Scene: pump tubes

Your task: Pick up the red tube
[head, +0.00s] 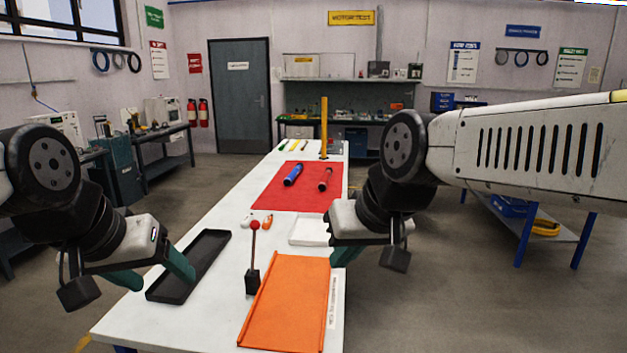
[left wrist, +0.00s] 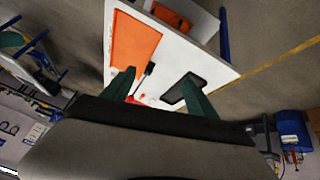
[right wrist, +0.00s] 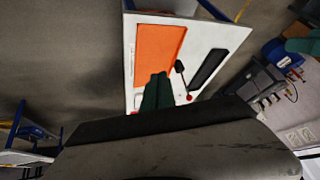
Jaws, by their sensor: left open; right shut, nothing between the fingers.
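On the red mat (head: 277,198) at the far part of the table lie two tubes. One is a blue tube (head: 293,174); to its right is a dark tube with reddish parts (head: 325,179), the nearest match to a red tube. Both lie apart from my grippers. My left gripper (head: 164,274) is open and empty near the black tray at the left edge of the table; its spread fingers show in the left wrist view (left wrist: 158,90). My right gripper (head: 345,254) is shut and empty above the table's right side; its closed fingers show in the right wrist view (right wrist: 157,90).
A black tray (head: 190,266), an orange tray (head: 285,300) and a red-knobbed lever on a black base (head: 252,282) occupy the near table. A white tray (head: 308,231) lies before the mat. A yellow post (head: 324,125) stands behind it. Small coloured items lie at the far end.

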